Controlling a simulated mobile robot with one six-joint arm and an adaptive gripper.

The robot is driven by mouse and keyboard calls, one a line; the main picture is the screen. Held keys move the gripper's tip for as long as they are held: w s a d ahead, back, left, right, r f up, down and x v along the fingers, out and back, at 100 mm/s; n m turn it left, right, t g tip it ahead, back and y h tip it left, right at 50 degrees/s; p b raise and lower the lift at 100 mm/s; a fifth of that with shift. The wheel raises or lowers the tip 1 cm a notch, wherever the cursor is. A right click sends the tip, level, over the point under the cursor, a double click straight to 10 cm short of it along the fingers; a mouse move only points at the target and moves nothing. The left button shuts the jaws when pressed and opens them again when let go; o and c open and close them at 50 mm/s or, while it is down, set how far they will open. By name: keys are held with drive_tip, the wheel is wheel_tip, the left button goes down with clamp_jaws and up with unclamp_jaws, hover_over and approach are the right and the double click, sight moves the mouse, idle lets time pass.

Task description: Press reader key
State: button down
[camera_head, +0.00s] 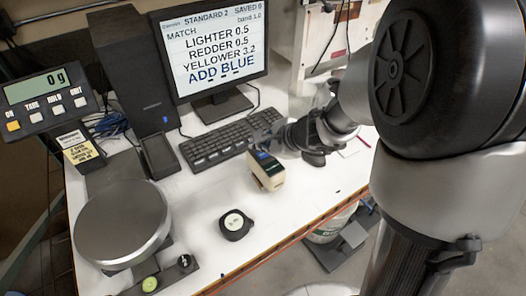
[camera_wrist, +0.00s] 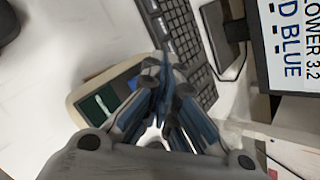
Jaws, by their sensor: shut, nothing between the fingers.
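The reader (camera_head: 268,178) is a small cream handheld unit near the front edge of the white table, with a dark screen and a bluish patch on top. In the wrist view the shut fingertips (camera_wrist: 166,72) overlap the reader's right side. I cannot tell whether they touch it or a key.
A black keyboard (camera_head: 230,138) lies just behind the reader. A monitor (camera_head: 210,50) reads "ADD BLUE". A round dark puck with a white label (camera_head: 234,224) and a grey scale plate (camera_head: 122,222) are to the left. The table's front edge is close.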

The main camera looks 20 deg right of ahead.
sight(261, 156)
drive_tip(key=shift+r, duration=0.1)
wheel_tip(261, 156, up, 5)
drive_tip(key=p, duration=0.4)
drive_tip(key=shift+r, duration=0.1)
idle(0.4)
idle(0.5)
drive_tip(key=s+a+r+n+g+y, duration=0.1)
drive_tip(key=s+a+r+n, duration=0.3)
drive_tip(key=s+n, duration=0.15)
drive_tip(key=s+a+r+n+g, duration=0.1)
drive_tip(key=s+a+r+n, duration=0.25)
drive_tip(key=s+n, duration=0.2)
drive_tip(key=s+d+n+h, duration=0.2)
drive_tip(key=s+d+n, duration=0.2)
drive_tip(key=s, duration=0.4)
drive_tip(key=s+d+r+n+g+h, duration=0.1)
drive_tip(key=s+d+n+h, duration=0.2)
drive_tip(key=s+n, duration=0.3)
drive_tip(key=shift+s+d+r+h, duration=0.3)
drive_tip(key=shift+s+d, duration=0.35)
drive_tip(key=shift+s, duration=0.45)
